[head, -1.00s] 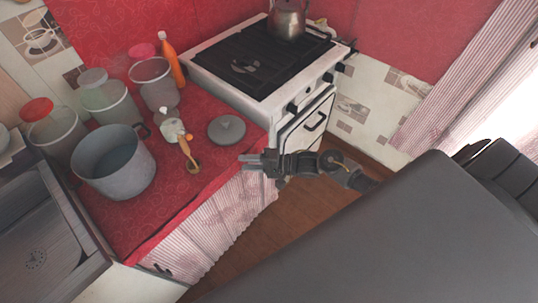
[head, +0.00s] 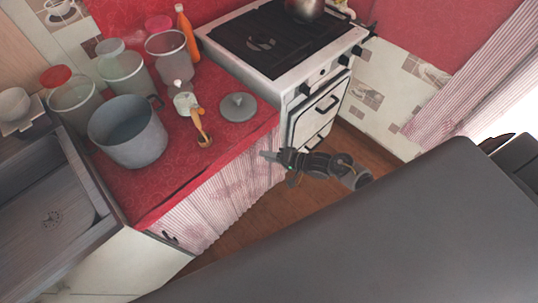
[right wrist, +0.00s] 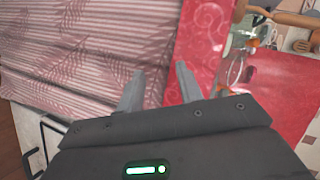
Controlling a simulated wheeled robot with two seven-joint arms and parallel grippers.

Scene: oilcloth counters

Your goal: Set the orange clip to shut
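A small pale jar (head: 184,98) stands on the red counter beside the grey pot. A small orange part (head: 201,111), which may be the orange clip, shows at its right side, by a wooden-handled tool (head: 202,129). In the right wrist view an orange bit (right wrist: 253,43) shows near the glassy jar at upper right; whether it is open or shut is too small to tell. My right gripper (head: 268,156) is off the counter's front edge, right of the jar and apart from it. Its fingers (right wrist: 160,85) are spread and empty. My left gripper is out of view.
A grey pot (head: 127,136), several clear canisters, an orange bottle (head: 186,32) and a grey lid (head: 238,106) stand on the counter. A stove (head: 290,60) is behind. A pleated curtain (head: 220,196) hangs below the counter edge.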

